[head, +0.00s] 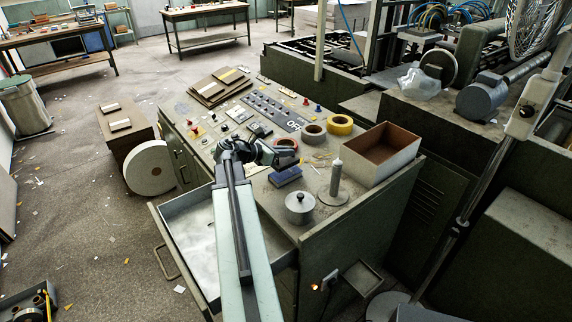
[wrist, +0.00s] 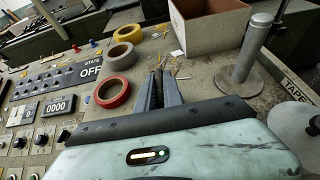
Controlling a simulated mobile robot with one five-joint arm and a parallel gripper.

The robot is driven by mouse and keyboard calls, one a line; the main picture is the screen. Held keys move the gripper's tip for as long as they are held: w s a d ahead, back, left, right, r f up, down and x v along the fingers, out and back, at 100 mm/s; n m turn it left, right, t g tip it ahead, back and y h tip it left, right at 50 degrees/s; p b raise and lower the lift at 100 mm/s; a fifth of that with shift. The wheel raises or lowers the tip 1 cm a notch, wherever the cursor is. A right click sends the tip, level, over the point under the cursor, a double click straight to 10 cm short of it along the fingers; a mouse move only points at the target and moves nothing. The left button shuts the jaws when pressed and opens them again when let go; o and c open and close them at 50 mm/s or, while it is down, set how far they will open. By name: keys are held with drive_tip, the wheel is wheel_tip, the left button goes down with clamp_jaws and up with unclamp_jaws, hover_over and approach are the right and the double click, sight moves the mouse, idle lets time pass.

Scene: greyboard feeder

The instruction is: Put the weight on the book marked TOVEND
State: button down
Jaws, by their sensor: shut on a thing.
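A round silver piece with a knob on top (head: 300,207), which looks like the weight, stands upright on the console's near right corner. My gripper (head: 292,158) is over the console, up and left of that silver piece and apart from it. In the wrist view my gripper's fingers (wrist: 158,76) are close together on something small that I cannot make out. Flat brown books lie stacked at the console's far left (head: 218,86), and more brown pieces with pale labels lie on a box on the floor (head: 120,118). No marking TOVEND is legible.
A red tape roll (wrist: 112,92), a grey one (head: 313,132) and a yellow one (head: 340,124) lie near my gripper. A blue block (head: 285,177), an upright post (head: 335,180) and an open box (head: 408,157) stand nearby. A drawer (head: 190,245) hangs open at the front.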

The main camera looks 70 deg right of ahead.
sight(287, 159)
wheel_tip(287, 159, down, 4)
drive_tip(key=b, duration=0.3)
drive_tip(key=shift+r, duration=0.35)
drive_tip(key=shift+f, duration=0.2)
drive_tip(key=c, duration=1.5)
unclamp_jaws()
drive_tip(key=shift+r, duration=0.1)
drive_tip(key=shift+w+a+r+p, duration=0.15)
drive_tip(key=shift+a+r+p, duration=0.15)
drive_tip(key=shift+p, duration=0.1)
drive_tip(key=p+v, duration=0.4)
drive_tip(key=v, duration=0.7)
drive_tip(key=shift+a+f, duration=0.1)
drive_tip(key=shift+a, duration=0.05)
drive_tip(key=shift+w, duration=0.1)
